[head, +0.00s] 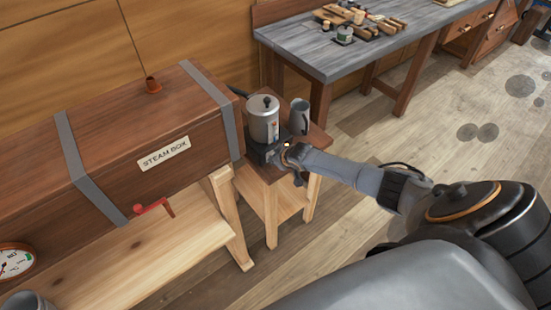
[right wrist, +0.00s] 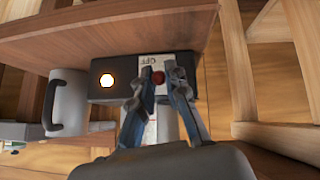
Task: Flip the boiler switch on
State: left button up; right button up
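The boiler (head: 263,119) is a silver cylinder with a black lid knob, standing on a dark base on the small wooden stand beside the steam box. In the right wrist view, the dark base (right wrist: 98,94) carries a glowing round lamp (right wrist: 107,80), a pale plate with the letters OFF, and a red-tipped switch (right wrist: 158,77). My right gripper (right wrist: 158,73) is at the base, its two fingers apart on either side of the red tip. Whether a finger touches it I cannot tell. In the head view my right gripper (head: 288,155) reaches the base from the right. My left gripper is not in view.
A grey mug (head: 299,116) stands close beside the boiler, and it also shows in the right wrist view (right wrist: 68,101). The steam box (head: 150,135) fills the left, with a red handle (head: 153,206). A grey-topped workbench (head: 330,50) with tools stands behind. Floor at right is open.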

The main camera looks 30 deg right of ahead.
jog(key=o, duration=0.3)
jog(key=shift+o, duration=0.2)
jog(key=v, duration=1.2)
jog(key=shift+f, duration=0.1)
jog(key=s+f+g+b, duration=0.1)
jog(key=s+f, duration=0.6)
jog(key=f, duration=0.6)
jog(key=s+f+g+b, duration=0.2)
jog(key=s+f, duration=0.5)
jog(key=f, duration=0.5)
jog(key=s+a+f+g, duration=0.1)
jog(key=s+a+f, duration=0.3)
jog(key=s, duration=0.6)
jog(key=s+a+f+g+b, duration=0.1)
jog(key=s+a+f, duration=0.4)
jog(key=s, duration=0.5)
jog(key=s+a+f+g+b, duration=0.1)
jog(key=s+a+f+g, duration=0.1)
jog(key=s+a+f, duration=0.3)
jog(key=s+f, duration=0.3)
jog(key=s, duration=0.3)
jog(key=shift+f, duration=0.25)
